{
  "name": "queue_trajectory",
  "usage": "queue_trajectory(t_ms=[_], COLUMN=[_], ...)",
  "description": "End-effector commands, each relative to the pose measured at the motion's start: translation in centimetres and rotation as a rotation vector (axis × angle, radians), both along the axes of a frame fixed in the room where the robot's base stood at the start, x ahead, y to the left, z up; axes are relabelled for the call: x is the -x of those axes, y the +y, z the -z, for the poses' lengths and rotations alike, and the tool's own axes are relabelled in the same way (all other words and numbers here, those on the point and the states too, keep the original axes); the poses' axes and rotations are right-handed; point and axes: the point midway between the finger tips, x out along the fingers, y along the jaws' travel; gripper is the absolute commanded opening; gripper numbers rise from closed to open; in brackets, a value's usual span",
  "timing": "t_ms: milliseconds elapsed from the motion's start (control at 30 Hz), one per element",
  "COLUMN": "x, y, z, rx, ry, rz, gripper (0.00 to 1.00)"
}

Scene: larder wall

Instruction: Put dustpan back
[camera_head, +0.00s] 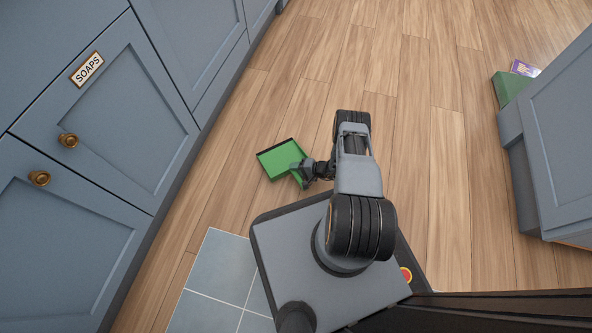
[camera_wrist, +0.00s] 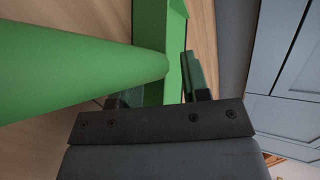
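The green dustpan (camera_head: 283,159) is low over the wood floor just left of my arm; I cannot tell whether it touches the floor. In the wrist view its thick rounded handle (camera_wrist: 70,70) runs in from the left, and its flat green part (camera_wrist: 152,30) rises behind. My gripper (camera_head: 303,173) is at the dustpan's right corner. In the wrist view the two fingers (camera_wrist: 164,94) stand apart with green dustpan surface between them. The handle covers part of the left finger, so contact is unclear.
Blue cabinets line the left, one door labelled SOAPS (camera_head: 87,69). A blue cabinet (camera_head: 560,130) stands at the right, with a green box (camera_head: 510,87) and a purple-and-white item (camera_head: 525,69) beside it. The wood floor (camera_head: 400,60) ahead is clear.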

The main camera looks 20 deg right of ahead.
Motion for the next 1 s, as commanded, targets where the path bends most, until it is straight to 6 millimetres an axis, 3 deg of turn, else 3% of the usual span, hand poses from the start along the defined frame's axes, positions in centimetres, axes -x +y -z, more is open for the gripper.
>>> queue_trajectory(t_ms=[433,1000], x=[0.3,5.2], y=[-0.6,-7.8], z=[-0.6,-4.7], rx=[0.000,0.000], ry=[0.000,-0.001], rz=[0.001,0.001], gripper=[0.51,0.51])
